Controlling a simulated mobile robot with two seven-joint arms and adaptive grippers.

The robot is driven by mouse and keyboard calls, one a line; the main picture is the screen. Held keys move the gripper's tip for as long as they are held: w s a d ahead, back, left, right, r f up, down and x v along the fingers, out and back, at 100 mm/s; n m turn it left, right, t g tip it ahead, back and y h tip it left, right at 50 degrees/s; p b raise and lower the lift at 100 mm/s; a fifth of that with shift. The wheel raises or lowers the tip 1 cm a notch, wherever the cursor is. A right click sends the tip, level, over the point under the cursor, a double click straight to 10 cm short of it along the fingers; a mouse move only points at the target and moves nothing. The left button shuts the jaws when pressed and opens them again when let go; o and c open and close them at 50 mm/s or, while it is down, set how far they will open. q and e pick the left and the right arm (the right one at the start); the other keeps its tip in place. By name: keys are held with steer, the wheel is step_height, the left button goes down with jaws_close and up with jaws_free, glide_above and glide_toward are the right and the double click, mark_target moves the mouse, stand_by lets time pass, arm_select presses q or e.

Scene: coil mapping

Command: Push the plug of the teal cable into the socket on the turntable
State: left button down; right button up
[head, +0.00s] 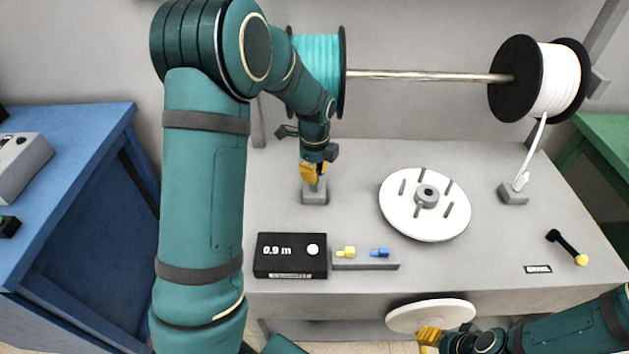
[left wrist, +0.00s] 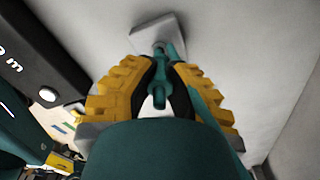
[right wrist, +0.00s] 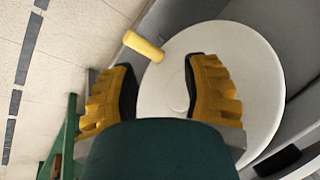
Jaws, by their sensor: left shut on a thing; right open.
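My left gripper (head: 313,178) is shut on the plug of the teal cable (left wrist: 158,92) at the grey block (head: 315,197) left of the turntable. In the left wrist view the plug stands between the yellow fingers, with the block (left wrist: 148,38) just beyond; whether it still sits in the block cannot be told. The teal cable spool (head: 318,68) is partly hidden behind my left arm. My right gripper (head: 431,337) is open and empty beside a white wheel (head: 412,317).
The wheel has a yellow handle (right wrist: 143,46) at its rim. A black "0.9 m" box (head: 290,262) and a holder (head: 366,265) with yellow and blue pieces lie in front. A white spool (head: 557,80), its cable block (head: 514,195) and a black tool (head: 566,246) are right.

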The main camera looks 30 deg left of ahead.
stand_by(0.3)
arm_select(q)
steer(key=shift+r+p, duration=1.4)
steer(key=shift+r, duration=0.4)
